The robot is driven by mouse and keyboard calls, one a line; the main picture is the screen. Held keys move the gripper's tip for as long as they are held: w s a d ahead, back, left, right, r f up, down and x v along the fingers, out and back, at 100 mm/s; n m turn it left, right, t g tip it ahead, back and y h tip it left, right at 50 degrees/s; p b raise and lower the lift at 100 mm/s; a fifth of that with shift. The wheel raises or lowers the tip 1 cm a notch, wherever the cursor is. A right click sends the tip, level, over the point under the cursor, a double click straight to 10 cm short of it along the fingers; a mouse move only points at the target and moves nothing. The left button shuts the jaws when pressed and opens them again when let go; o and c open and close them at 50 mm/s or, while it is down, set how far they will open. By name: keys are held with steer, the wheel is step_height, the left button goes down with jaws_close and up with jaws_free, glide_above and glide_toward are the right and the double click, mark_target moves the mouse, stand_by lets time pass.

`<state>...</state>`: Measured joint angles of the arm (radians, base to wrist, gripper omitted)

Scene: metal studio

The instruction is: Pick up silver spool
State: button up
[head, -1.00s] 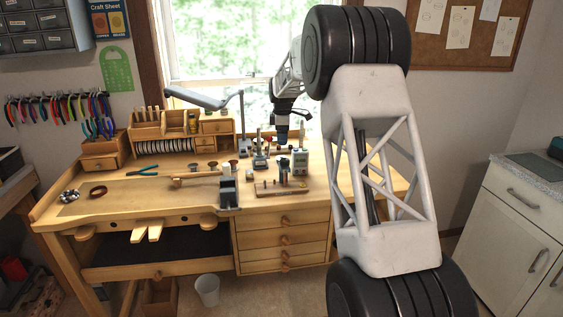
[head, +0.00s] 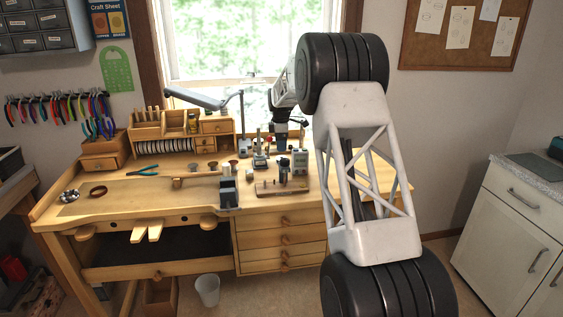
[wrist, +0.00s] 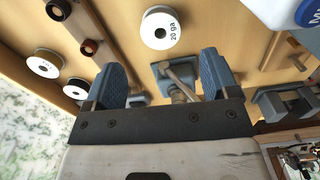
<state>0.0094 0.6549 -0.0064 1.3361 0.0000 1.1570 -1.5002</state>
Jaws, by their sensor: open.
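In the wrist view, a white-faced spool marked "20 ga" (wrist: 160,27) stands on the wooden bench top, ahead of and between my fingers. More white-faced spools, one at the left (wrist: 43,63) and one lower down (wrist: 77,88), stand to the left. Their wire is mostly hidden beneath the faces, so I cannot tell by colour which one is silver. My gripper (wrist: 162,80) is open and empty, with its two blue fingers apart above the bench. In the head view my gripper (head: 281,147) is over the right back part of the bench, and the spools are too small to tell apart.
A blue-grey vise-like tool (wrist: 178,72) shows between my fingers. In the head view, a grey meter (head: 300,160) stands close by.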

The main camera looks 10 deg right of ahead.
mark_target(282, 156)
steer(key=shift+f, duration=0.7)
steer(key=shift+f, duration=0.1)
steer(key=shift+s+d+f, duration=0.1)
steer(key=shift+d+f, duration=0.05)
steer(key=shift+f, duration=2.35)
steer(key=shift+c, duration=0.4)
steer(key=c, duration=0.9)
